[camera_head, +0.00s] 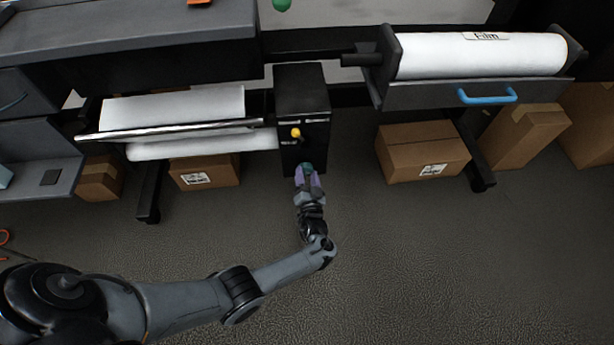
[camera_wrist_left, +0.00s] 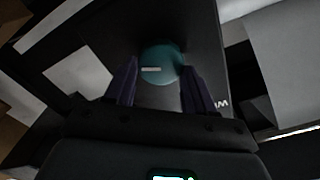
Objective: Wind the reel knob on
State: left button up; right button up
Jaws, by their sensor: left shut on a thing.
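The reel knob (camera_head: 307,168) is a round teal knob with a pale mark, on the front of a black cabinet (camera_head: 302,95). It also shows in the left wrist view as a teal disc (camera_wrist_left: 160,60) between the fingers. My left gripper (camera_head: 308,178) is shut on the knob, with one purple finger on each side of it in the left wrist view (camera_wrist_left: 158,85). The fingers hide part of the knob in the head view. My right gripper is not in view.
A yellow knob (camera_head: 295,132) sits on the cabinet above the teal one. A white film roll (camera_head: 480,55) on a holder with a blue handle (camera_head: 487,97) stands at right. White rolls (camera_head: 200,145) hang at left. Cardboard boxes (camera_head: 422,150) stand on the floor. The floor in front is open.

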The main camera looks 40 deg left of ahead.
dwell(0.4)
pick_arm(q)
jog(key=o, duration=1)
jog(key=shift+w+a, duration=0.1)
jog(key=shift+o, duration=0.2)
